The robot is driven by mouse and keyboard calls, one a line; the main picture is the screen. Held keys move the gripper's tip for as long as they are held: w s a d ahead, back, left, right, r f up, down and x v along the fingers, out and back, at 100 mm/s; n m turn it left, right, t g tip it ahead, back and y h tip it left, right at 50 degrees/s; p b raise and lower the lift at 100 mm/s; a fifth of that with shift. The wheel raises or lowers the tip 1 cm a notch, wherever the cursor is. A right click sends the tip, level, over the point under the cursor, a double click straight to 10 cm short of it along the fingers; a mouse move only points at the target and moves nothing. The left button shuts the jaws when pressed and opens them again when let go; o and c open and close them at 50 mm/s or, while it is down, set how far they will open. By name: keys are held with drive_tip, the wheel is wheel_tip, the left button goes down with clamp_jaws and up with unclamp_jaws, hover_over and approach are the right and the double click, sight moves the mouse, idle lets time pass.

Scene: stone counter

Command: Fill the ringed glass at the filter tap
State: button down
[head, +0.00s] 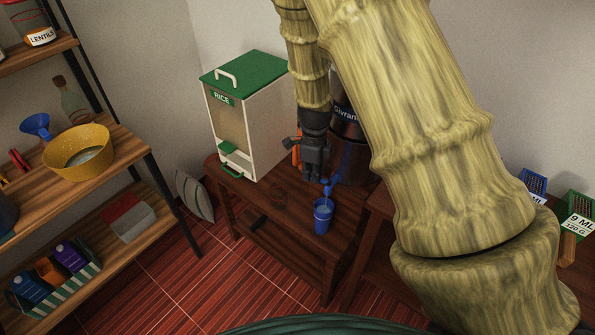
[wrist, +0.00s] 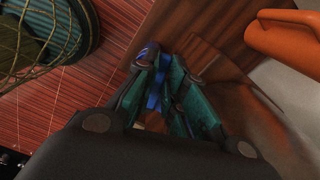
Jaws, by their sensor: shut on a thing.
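A dark filter urn (head: 347,125) stands on the dark wooden stand, partly hidden by my arm.
A white rice bin (head: 250,120) with a green lid stands left of the urn. An orange part (wrist: 285,38) is close by my gripper. Shelves at left hold a yellow bowl (head: 78,158) and a blue funnel (head: 36,125). Graters (head: 578,212) stand at right.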

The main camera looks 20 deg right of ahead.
drive_tip(key=shift+w+d+m+p, duration=0.3)
drive_tip(key=shift+m+p, duration=0.35)
drive_tip(key=shift+m, duration=0.25)
drive_tip(key=c, duration=1.5)
unclamp_jaws()
drive_tip(key=shift+r, duration=0.15)
wheel_tip(320, 180, up, 12)
drive_tip(key=shift+f, duration=0.15)
